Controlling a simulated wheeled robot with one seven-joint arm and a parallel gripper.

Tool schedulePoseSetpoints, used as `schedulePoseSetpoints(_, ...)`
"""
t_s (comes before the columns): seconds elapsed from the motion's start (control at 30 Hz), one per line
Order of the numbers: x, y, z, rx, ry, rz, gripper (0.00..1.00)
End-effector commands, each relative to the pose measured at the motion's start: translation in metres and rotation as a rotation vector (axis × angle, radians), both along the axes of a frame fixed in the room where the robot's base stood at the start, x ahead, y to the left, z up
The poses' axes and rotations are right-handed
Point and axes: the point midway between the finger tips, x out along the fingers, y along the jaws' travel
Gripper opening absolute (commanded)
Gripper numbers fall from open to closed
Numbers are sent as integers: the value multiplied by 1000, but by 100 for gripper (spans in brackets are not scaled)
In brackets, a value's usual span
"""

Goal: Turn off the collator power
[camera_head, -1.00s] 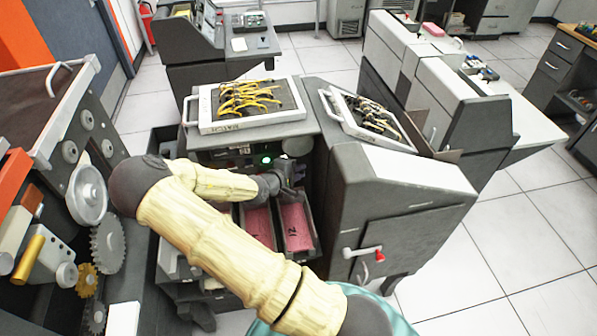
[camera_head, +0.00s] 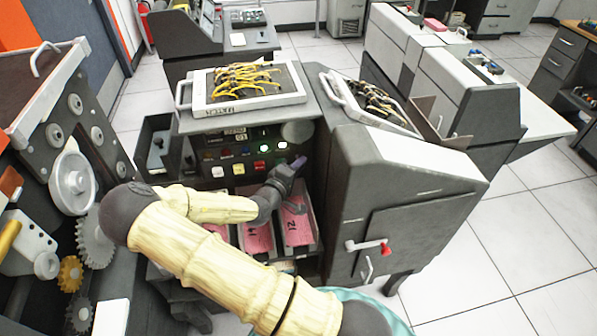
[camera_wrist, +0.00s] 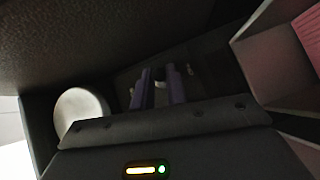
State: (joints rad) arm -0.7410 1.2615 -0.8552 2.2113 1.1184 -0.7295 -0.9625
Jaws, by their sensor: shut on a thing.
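The collator (camera_head: 345,190) is a grey cabinet with a button panel (camera_head: 225,150) in its recess. Two green lights (camera_head: 265,147) glow on the panel, above a red button (camera_head: 260,166) and pale buttons. My gripper (camera_head: 298,163) is at the panel's right end, below the right green light. In the wrist view, its two purple fingers (camera_wrist: 161,88) are close together on a small pale metallic piece (camera_wrist: 160,78), which looks like a switch lever. The fingers hide most of it, and I cannot tell its position.
Trays of pink cards (camera_head: 258,238) sit just below my gripper. A wired plugboard (camera_head: 245,88) lies on top, and another (camera_head: 370,103) tilts at right. A red-knobbed handle (camera_head: 385,248) juts from the cabinet's right side. A geared machine (camera_head: 75,185) stands at left. Open floor lies at right.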

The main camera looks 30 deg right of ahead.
Motion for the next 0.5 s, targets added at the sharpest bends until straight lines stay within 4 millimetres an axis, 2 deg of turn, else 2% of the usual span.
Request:
schedulePoseSetpoints(0.03,0,0,-12,-14,-40,1,0)
schedulePoseSetpoints(0.5,2,-1,-22,-109,-381,-1,0)
